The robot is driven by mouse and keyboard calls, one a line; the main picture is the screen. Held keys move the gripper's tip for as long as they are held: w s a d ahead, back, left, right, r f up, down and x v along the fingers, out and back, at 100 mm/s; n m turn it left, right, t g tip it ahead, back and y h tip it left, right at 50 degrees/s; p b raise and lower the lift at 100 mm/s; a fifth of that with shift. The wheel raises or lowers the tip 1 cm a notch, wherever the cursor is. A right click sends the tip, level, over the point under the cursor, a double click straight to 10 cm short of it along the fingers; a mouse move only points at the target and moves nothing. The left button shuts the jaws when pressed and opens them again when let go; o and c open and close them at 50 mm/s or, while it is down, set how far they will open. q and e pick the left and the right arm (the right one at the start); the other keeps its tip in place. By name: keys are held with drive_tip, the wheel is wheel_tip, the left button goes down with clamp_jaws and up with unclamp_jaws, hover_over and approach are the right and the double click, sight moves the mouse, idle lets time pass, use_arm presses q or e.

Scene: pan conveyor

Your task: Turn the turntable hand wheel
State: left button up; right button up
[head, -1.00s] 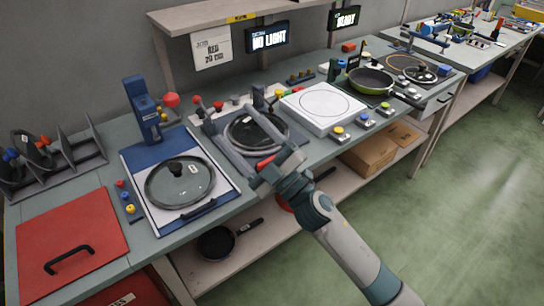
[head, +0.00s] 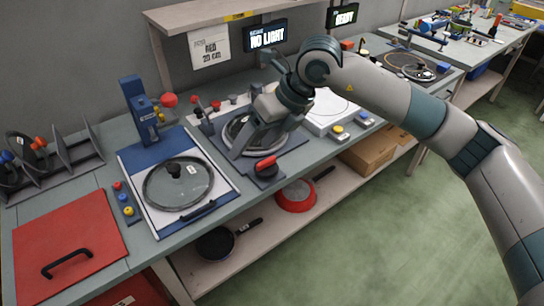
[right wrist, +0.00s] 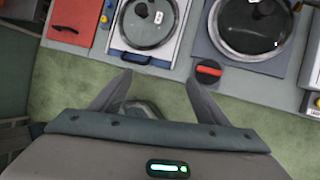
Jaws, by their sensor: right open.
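The hand wheel (head: 267,172), a dark knob with a red bar handle, sits at the front corner of the grey turntable station (head: 290,143). It also shows in the right wrist view (right wrist: 209,70), just beyond the tip of the right-hand finger. A round glass-lidded pan (right wrist: 252,22) lies on the station; in the head view my gripper partly hides it. My right gripper (head: 238,152) is open and empty, fingers apart (right wrist: 160,77) in the right wrist view. It appears above the bench front, apart from the wheel. My left gripper is not in view.
A blue-framed station with a glass lid (head: 178,184) is to the left, beside a button strip (head: 124,200) and a red panel (head: 70,240). Pans lie on the lower shelf (head: 262,232). The floor in front is clear.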

sight(266, 161)
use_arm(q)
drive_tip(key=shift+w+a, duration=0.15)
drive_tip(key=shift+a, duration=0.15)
use_arm(e)
drive_tip(key=w+d+r+m+t+h, duration=0.1)
drive_tip(key=w+d+r+t+h, duration=0.1)
drive_tip(key=d, duration=0.4)
drive_tip(key=shift+w+d+r+h, duration=0.2)
drive_tip(key=shift+w+d+h, duration=0.3)
drive_tip(key=shift+w, duration=0.55)
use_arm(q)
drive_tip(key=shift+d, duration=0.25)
use_arm(e)
drive_tip(key=shift+a+f, duration=0.15)
drive_tip(key=shift+a, duration=0.05)
